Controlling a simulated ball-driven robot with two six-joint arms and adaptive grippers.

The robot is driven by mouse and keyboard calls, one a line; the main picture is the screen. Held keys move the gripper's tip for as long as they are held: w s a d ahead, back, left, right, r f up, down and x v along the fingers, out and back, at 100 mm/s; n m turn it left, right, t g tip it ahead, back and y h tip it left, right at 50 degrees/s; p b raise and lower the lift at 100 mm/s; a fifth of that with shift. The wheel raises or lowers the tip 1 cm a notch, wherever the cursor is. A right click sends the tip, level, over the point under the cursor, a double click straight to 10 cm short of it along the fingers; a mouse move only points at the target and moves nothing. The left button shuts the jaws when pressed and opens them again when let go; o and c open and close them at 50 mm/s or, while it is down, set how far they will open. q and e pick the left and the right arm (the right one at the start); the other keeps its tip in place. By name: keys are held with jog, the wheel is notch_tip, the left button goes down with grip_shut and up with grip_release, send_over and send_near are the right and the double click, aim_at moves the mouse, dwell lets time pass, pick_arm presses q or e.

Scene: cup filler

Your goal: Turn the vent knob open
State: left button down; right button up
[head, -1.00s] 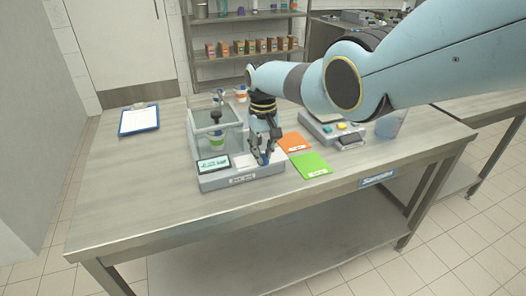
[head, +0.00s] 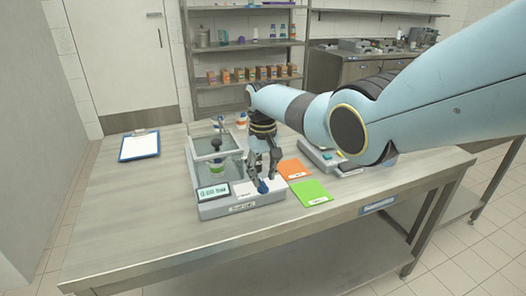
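The cup filler (head: 240,208) is a grey machine on the steel table, with a clear chamber (head: 213,145) on its left. A green-banded cup (head: 217,168) stands inside the chamber. A small blue knob (head: 263,187) sits on top of the machine's base, right of the lit display (head: 213,194). My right gripper (head: 264,181) points down over the knob. Its fingers are spread apart, with the knob low between them; I cannot tell whether they touch it. The knob's pointer is too small to read. My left gripper is not in view.
An orange card (head: 294,169) and a green card (head: 311,193) lie right of the machine. A grey device (head: 322,158) stands behind them, partly hidden by my arm. A clipboard (head: 139,146) lies at the back left. The table's front left is clear.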

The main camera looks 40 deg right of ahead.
aim_at(263, 182)
notch_tip(263, 182, up, 10)
dwell(0.3)
dwell(0.3)
